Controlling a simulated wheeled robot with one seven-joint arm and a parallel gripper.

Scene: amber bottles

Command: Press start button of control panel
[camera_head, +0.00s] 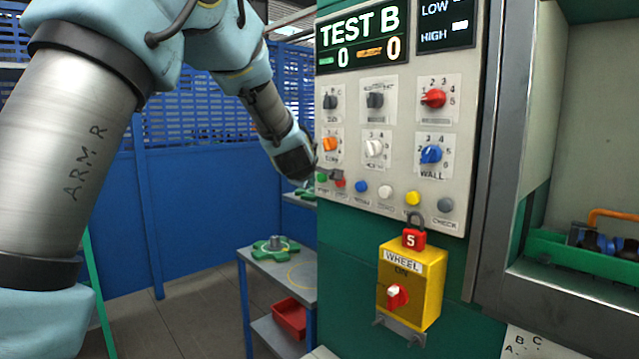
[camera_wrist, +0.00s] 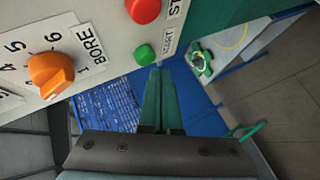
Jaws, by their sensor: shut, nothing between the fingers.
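The control panel (camera_head: 400,110) is a pale upright board with knobs and a row of coloured buttons. The green start button (camera_head: 321,178) sits at the lower left end of that row, beside a red button (camera_head: 340,183). In the wrist view the green button (camera_wrist: 146,56), labelled START, is below the larger red button (camera_wrist: 142,10). My gripper (camera_wrist: 156,71) is shut and empty, its green fingers together. Its tips appear just below the green button in the wrist view; I cannot tell whether they touch it. In the head view my wrist is at the panel's left edge.
An orange knob (camera_wrist: 50,74) labelled BORE juts out near my fingers. Below the panel is a yellow WHEEL switch box (camera_head: 410,285) with a red padlock (camera_head: 413,238). A grey table (camera_head: 275,262) stands lower left, before blue mesh fencing (camera_head: 200,120).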

